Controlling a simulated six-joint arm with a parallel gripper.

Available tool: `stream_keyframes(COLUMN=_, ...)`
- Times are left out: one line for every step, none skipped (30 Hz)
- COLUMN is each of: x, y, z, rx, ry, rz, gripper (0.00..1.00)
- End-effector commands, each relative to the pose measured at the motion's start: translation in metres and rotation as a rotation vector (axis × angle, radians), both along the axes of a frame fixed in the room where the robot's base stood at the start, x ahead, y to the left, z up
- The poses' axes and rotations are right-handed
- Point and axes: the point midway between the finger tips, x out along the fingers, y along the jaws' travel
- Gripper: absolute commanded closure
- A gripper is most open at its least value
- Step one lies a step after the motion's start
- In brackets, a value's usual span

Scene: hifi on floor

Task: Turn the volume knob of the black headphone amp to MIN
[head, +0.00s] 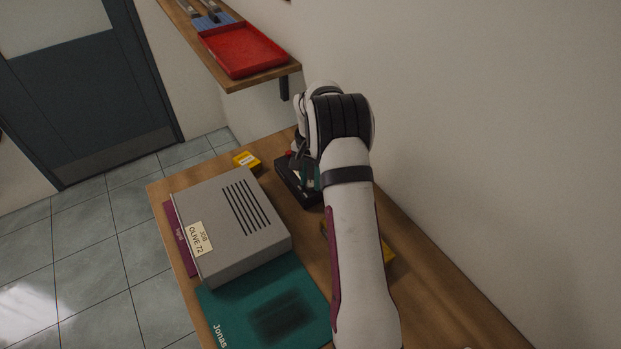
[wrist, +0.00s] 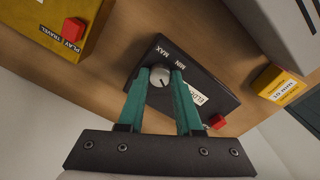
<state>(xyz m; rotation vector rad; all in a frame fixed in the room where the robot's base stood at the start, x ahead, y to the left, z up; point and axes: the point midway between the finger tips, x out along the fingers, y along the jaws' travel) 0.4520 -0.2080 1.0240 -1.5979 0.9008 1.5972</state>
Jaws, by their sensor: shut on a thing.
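The black headphone amp (wrist: 205,85) lies on the wooden table, with MAX and MIN printed beside its silver knob (wrist: 160,75). A small dark mark shows on the knob, but I cannot tell for sure which label it points to. My gripper (wrist: 160,82) has its two teal fingers on either side of the knob, shut on it. In the head view the amp (head: 290,188) is partly hidden by my arm, and only a bit of my gripper (head: 311,178) shows. A red part (wrist: 217,122) and a white label show on the amp.
A yellow box with a red button (wrist: 65,28) is left of the amp in the wrist view; a smaller yellow box (wrist: 275,84) is right. A grey box (head: 220,225) and teal folder (head: 220,305) fill the table's near left. A red tray (head: 240,50) sits on the wall shelf.

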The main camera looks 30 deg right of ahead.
Motion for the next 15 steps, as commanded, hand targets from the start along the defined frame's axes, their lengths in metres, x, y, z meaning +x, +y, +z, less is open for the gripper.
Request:
stream_keyframes(x=0.0, y=0.0002, z=0.0001, rx=0.001, ry=0.001, rz=0.042, gripper=1.0)
stream_keyframes(x=0.0, y=0.0002, z=0.0001, rx=0.001, ry=0.001, rz=0.07, gripper=1.0)
stream_keyframes(x=0.0, y=0.0002, z=0.0001, rx=0.001, ry=0.001, rz=0.108, gripper=1.0)
stream_keyframes(x=0.0, y=0.0002, z=0.0001, rx=0.001, ry=0.001, rz=0.136, gripper=1.0)
stream_keyframes(x=0.0, y=0.0002, z=0.0001, rx=0.001, ry=0.001, rz=0.165, gripper=1.0)
stream_keyframes(x=-0.0001, y=0.0003, z=0.0001, rx=0.001, ry=0.001, rz=0.203, gripper=1.0)
stream_keyframes(x=0.0, y=0.0002, z=0.0001, rx=0.001, ry=0.001, rz=0.231, gripper=1.0)
stream_keyframes(x=-0.0001, y=0.0003, z=0.0, rx=0.001, ry=0.001, rz=0.26, gripper=1.0)
stream_keyframes(x=-0.0002, y=0.0003, z=0.0, rx=0.001, ry=0.001, rz=0.298, gripper=1.0)
stream_keyframes(x=-0.0002, y=0.0003, z=0.0, rx=0.001, ry=0.001, rz=0.326, gripper=1.0)
stream_keyframes(x=-0.0002, y=0.0003, z=0.0, rx=0.001, ry=0.001, rz=0.355, gripper=1.0)
stream_keyframes(x=-0.0002, y=0.0003, z=0.0, rx=0.001, ry=0.001, rz=0.393, gripper=1.0)
stream_keyframes(x=-0.0002, y=0.0003, z=0.0, rx=0.001, ry=0.001, rz=0.421, gripper=1.0)
stream_keyframes(x=-0.0002, y=0.0003, z=0.0, rx=0.001, ry=0.001, rz=0.45, gripper=1.0)
stream_keyframes(x=-0.0002, y=0.0003, z=0.0, rx=0.001, ry=0.001, rz=0.487, gripper=1.0)
